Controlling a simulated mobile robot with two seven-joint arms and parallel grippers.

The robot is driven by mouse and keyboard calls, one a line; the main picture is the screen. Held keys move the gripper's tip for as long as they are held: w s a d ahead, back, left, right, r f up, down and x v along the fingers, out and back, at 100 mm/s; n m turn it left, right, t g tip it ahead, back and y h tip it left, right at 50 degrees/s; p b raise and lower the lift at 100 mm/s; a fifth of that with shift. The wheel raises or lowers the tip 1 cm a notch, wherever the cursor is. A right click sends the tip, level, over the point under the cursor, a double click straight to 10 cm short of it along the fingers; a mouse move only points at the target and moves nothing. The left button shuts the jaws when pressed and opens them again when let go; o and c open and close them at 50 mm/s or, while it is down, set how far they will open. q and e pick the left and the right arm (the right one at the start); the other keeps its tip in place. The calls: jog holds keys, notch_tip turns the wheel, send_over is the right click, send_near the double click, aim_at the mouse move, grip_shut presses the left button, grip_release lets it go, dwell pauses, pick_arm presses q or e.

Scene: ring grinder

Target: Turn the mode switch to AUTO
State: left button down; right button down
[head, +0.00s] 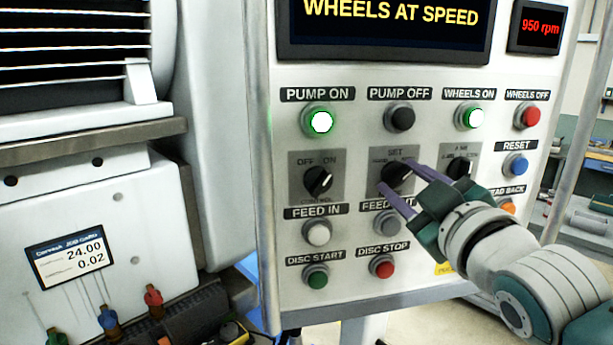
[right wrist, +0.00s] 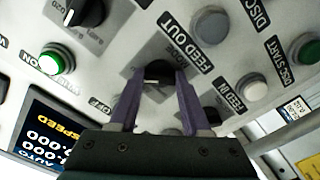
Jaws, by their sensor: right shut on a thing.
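The mode switch (head: 393,173) is a black rotary knob on a grey plate, in the middle of the panel, with SET readable above it. Its other position labels are partly hidden or too small to read. My right gripper (head: 396,176) is shut on this knob, with one purple finger on each side. In the right wrist view the knob (right wrist: 158,72) sits between the fingertips of the gripper (right wrist: 158,80), with a white pointer mark on it. I cannot tell for sure which position the pointer marks. My left gripper is not in view.
An OFF/ON knob (head: 318,182) is left of the switch and another black knob (head: 458,167) is close on its right. Push buttons surround them, including the FEED OUT button (head: 386,223) just below. The pump-on button (head: 320,122) glows. The display (head: 390,15) reads WHEELS AT SPEED.

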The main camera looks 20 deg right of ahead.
dwell(0.3)
jog(key=shift+c, duration=1.8)
grip_release()
jog(key=shift+s, duration=0.1)
jog(key=s+a+b, duration=0.2)
jog(key=s+b, duration=0.1)
jog(key=s, duration=0.6)
jog(key=shift+s+b, duration=0.35)
jog(key=shift+d, duration=0.1)
